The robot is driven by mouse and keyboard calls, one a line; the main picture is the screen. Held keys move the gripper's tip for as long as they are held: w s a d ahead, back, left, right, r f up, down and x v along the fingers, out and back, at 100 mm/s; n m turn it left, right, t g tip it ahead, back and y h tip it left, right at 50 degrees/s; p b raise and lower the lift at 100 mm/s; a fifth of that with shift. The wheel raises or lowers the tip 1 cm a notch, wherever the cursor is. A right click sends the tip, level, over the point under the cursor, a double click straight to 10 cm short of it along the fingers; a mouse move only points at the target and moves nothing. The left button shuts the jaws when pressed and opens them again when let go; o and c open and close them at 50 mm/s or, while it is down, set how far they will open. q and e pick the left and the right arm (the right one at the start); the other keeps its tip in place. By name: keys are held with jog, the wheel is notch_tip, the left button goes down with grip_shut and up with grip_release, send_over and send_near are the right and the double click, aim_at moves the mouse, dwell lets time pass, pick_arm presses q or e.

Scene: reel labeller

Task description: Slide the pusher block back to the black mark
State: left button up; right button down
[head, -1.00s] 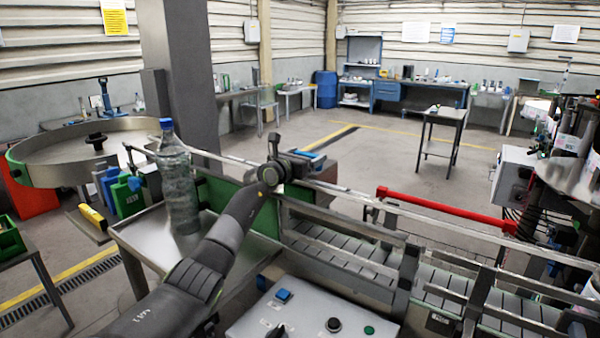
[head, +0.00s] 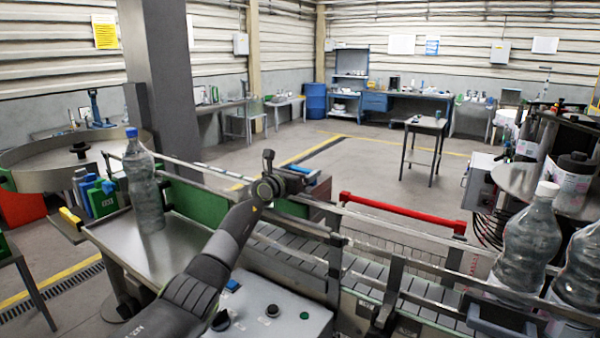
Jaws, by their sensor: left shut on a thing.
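My left gripper (head: 291,182) reaches over the guide rail of the conveyor, near the right end of the green side panel (head: 193,199). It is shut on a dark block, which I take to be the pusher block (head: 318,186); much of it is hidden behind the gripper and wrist. A blue strip shows on top of the gripper. I cannot make out the black mark. My right gripper is not in view.
A clear bottle with a blue cap (head: 144,190) stands on the steel table at left. A red bar (head: 400,212) runs along the conveyor (head: 300,262). Large clear bottles (head: 527,245) stand at right. A control panel (head: 268,318) lies below my arm.

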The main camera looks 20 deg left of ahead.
pick_arm(q)
jog(key=shift+d+f, duration=0.1)
jog(key=shift+f, duration=0.1)
jog(key=o, duration=1.1)
jog(key=shift+o, duration=1)
jog(key=shift+d, duration=0.15)
jog(key=shift+r, duration=0.15)
jog(key=shift+s+a, duration=0.2)
jog(key=shift+s, duration=0.55)
jog(key=s+a+b, duration=0.2)
jog(key=s, duration=1.3)
jog(key=shift+s+b, duration=0.3)
jog(key=shift+s, duration=0.1)
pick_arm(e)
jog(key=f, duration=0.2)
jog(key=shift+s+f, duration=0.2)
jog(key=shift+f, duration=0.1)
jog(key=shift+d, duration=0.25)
